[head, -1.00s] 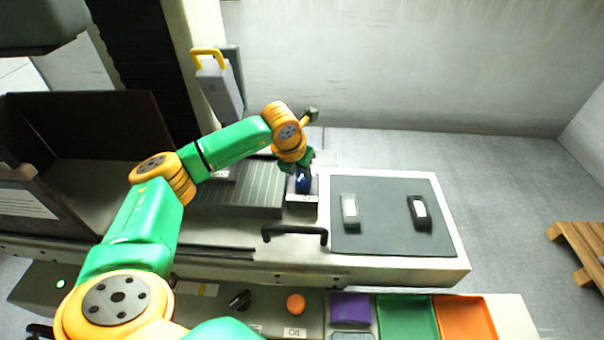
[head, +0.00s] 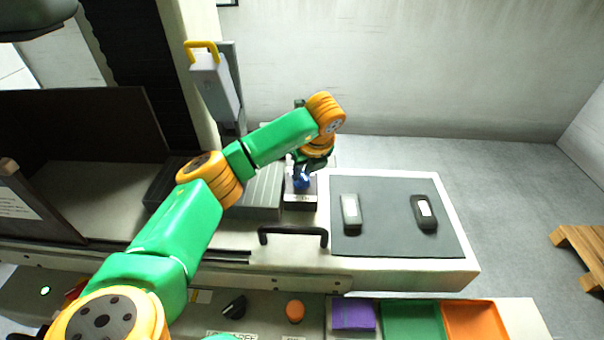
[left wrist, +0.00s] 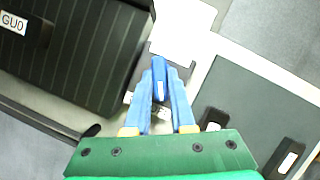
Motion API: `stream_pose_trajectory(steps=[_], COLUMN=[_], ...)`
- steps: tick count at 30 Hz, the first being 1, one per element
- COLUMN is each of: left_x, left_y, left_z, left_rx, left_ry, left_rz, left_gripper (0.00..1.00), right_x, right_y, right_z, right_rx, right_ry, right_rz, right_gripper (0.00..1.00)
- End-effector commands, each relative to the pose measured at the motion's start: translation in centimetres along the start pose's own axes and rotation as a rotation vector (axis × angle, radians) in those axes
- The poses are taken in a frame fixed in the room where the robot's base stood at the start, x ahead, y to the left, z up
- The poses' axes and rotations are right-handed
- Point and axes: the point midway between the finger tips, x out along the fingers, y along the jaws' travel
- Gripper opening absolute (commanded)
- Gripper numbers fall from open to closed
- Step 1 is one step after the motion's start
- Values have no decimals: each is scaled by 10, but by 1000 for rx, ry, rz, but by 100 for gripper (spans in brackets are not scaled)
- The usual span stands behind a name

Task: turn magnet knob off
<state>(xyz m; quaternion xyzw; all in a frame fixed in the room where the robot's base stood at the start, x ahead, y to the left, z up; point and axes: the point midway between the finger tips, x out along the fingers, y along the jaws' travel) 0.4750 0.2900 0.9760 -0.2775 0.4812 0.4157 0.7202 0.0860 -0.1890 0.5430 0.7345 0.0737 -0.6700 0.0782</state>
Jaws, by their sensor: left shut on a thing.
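The magnet knob is blue with a white mark and shows between my fingers in the left wrist view (left wrist: 160,88). It sits on a small block with a pale label plate (head: 300,198), beside the dark ribbed magnetic chuck (head: 262,190). My left gripper (head: 302,178) is over this block in the head view, its fingers pointing down. In the left wrist view its blue fingers (left wrist: 161,78) are shut on the knob from both sides. The hand partly hides the knob in the head view. My right gripper is not in view.
A grey mat (head: 385,240) with two small devices lies right of the block. A black bar handle (head: 293,231) is in front. Purple, green (head: 410,318) and orange trays, an orange button (head: 295,311) and a black switch (head: 235,307) line the front.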

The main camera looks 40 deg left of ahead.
Motion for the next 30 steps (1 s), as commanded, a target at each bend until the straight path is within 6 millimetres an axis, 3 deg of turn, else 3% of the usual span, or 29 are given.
stream_pose_trajectory(steps=[12,30], left_x=[0,-1], left_y=[-2,-2], left_z=[1,1], left_rx=[-224,-284], left_ry=[-2,-2], left_rz=[90,115], left_gripper=[0,0], right_x=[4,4], right_y=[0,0], right_z=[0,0], right_rx=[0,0], right_ry=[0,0], right_rz=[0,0], right_gripper=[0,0])
